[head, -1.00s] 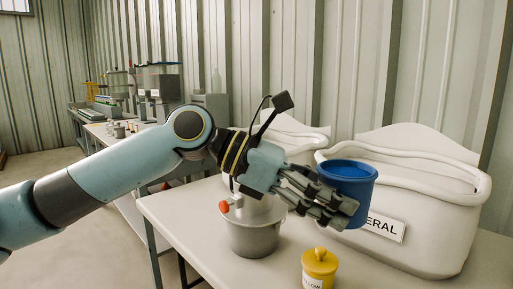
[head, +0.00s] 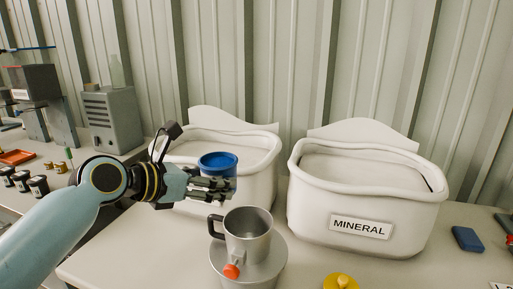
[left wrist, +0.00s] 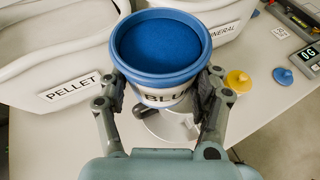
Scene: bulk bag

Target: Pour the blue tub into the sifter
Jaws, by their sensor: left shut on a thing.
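The blue tub (head: 218,163) is in my left gripper (head: 222,188), upright above the table. In the left wrist view the tub (left wrist: 160,72) has a pale label reading "BLU", partly hidden, and its blue contents come up near the rim. The left gripper (left wrist: 160,98) is shut on it, one finger on each side. The sifter (head: 249,238), a grey metal cup with a dark handle and an orange knob, stands on a round metal vessel (head: 262,272). The tub is behind the sifter and slightly to its left. My right gripper is not in view.
A white bin labelled MINERAL (head: 360,262) stands at the back right. Another white bin stands behind the tub; its PELLET label (left wrist: 70,88) shows in the left wrist view. A yellow lid (head: 341,282) is at the front, a blue block (head: 467,238) at the right.

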